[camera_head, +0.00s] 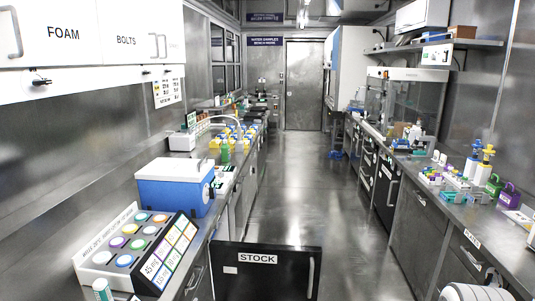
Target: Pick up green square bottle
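A slim green bottle (225,152) stands upright on the left bench, past the blue and white box. A second green container (494,185) stands on the right bench, beside a purple one. Both are too small to tell for sure whether they are square.
A black panel marked STOCK (265,272) stands across the lower middle. A blue and white box (175,187) and a rack with coloured round lids (128,245) occupy the near left bench. A purple container (510,196) is at right. The aisle floor (300,190) beyond the panel is clear.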

